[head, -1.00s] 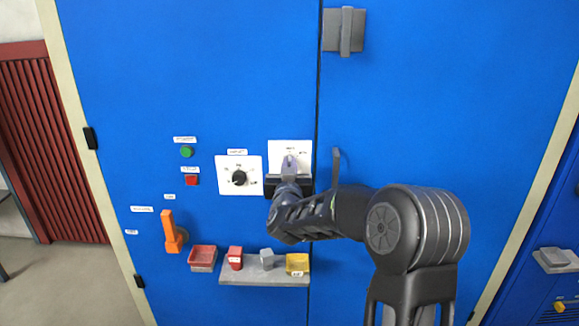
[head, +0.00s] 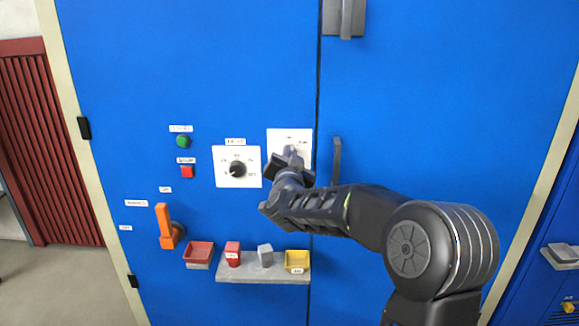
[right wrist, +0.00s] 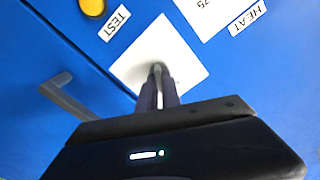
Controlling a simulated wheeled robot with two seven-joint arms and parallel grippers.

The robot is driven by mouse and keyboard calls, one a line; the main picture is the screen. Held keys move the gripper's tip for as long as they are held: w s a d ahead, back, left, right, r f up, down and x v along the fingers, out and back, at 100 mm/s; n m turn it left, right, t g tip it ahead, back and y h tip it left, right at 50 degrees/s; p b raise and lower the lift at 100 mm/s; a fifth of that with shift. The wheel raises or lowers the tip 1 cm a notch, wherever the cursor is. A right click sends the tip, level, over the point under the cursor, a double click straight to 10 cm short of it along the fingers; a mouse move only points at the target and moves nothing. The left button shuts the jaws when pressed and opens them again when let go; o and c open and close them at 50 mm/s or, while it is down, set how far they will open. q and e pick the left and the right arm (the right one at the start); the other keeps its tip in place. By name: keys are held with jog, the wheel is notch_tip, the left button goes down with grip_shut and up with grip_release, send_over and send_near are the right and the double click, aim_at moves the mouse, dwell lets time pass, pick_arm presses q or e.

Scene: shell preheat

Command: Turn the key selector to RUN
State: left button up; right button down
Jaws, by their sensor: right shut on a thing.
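The key selector's white plate (head: 303,139) is on the blue cabinet door, left of the door seam. My right gripper (head: 291,153) is at the plate and covers most of the key in the head view. In the right wrist view, the plate (right wrist: 185,75) lies ahead and the small grey key (right wrist: 157,68) stands between the fingertips of my right gripper (right wrist: 158,82). The gripper is shut on the key. A label at the plate's upper right is too small to read surely. My left gripper is not in view.
A dial (head: 238,169) sits left of the selector, with a green button (head: 183,142) and a red button (head: 187,171) further left. Below are an orange lever (head: 165,228) and a grey shelf (head: 250,278) with small blocks and a yellow tray. A door handle (head: 337,160) stands close right.

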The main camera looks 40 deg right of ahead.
jog(key=shift+d+f+m+b, duration=0.1)
jog(key=shift+m+b, duration=2.55)
jog(key=shift+m, duration=0.55)
jog(key=c, duration=1.5)
grip_release()
jog(key=shift+s, duration=0.1)
jog(key=shift+c, duration=0.2)
jog(key=v, duration=0.7)
jog(key=shift+s+a, duration=0.3)
